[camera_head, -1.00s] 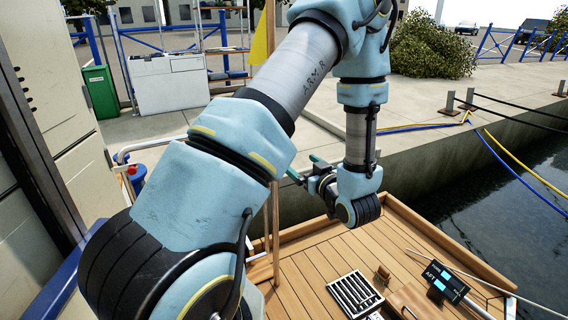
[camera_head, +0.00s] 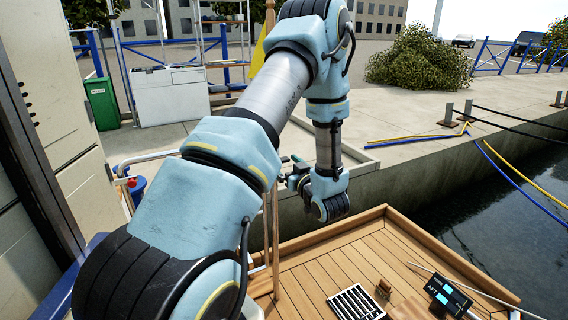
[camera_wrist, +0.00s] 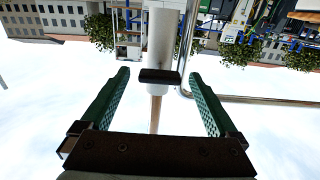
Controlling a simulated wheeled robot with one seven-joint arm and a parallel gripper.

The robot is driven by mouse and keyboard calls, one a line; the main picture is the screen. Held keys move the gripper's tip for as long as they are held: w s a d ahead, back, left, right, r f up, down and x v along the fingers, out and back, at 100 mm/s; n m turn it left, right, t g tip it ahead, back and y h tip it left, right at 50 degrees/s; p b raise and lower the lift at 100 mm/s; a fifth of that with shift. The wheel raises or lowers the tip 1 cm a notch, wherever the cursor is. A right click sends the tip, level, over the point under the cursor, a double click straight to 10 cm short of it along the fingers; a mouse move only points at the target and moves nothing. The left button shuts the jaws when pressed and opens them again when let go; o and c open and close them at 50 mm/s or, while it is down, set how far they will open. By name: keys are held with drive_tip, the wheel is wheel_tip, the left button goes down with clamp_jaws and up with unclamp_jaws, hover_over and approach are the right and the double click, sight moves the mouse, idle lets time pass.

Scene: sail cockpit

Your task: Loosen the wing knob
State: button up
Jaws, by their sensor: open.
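A dark bar-shaped piece (camera_wrist: 160,76), which looks like the wing knob, sits across a white cylinder (camera_wrist: 163,40) in the wrist view. My gripper (camera_wrist: 159,84) has two green ribbed fingers spread wide, one to each side of the dark bar. There is a clear gap on both sides, and neither finger appears to touch it. I cannot tell how far the bar is in depth. In the head view, my gripper (camera_head: 293,164) is small and partly hidden beside my wrist, above the left edge of the deck. The knob cannot be made out there.
A thin wooden pole (camera_head: 275,225) stands close to my wrist. A bent metal rail (camera_wrist: 184,70) runs just right of the cylinder. A slotted tray (camera_head: 355,302), a small wooden block (camera_head: 383,288) and a dark display box (camera_head: 447,296) lie on the wooden deck (camera_head: 330,260).

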drive_tip(key=shift+w, duration=0.1)
drive_tip(key=c, duration=1.4)
drive_tip(key=shift+f+n+b, duration=0.15)
drive_tip(key=shift+n+b, duration=0.25)
drive_tip(key=shift+b, duration=0.1)
drive_tip(key=n+b, duration=1.7)
drive_tip(key=b, duration=0.5)
drive_tip(key=o, duration=1.4)
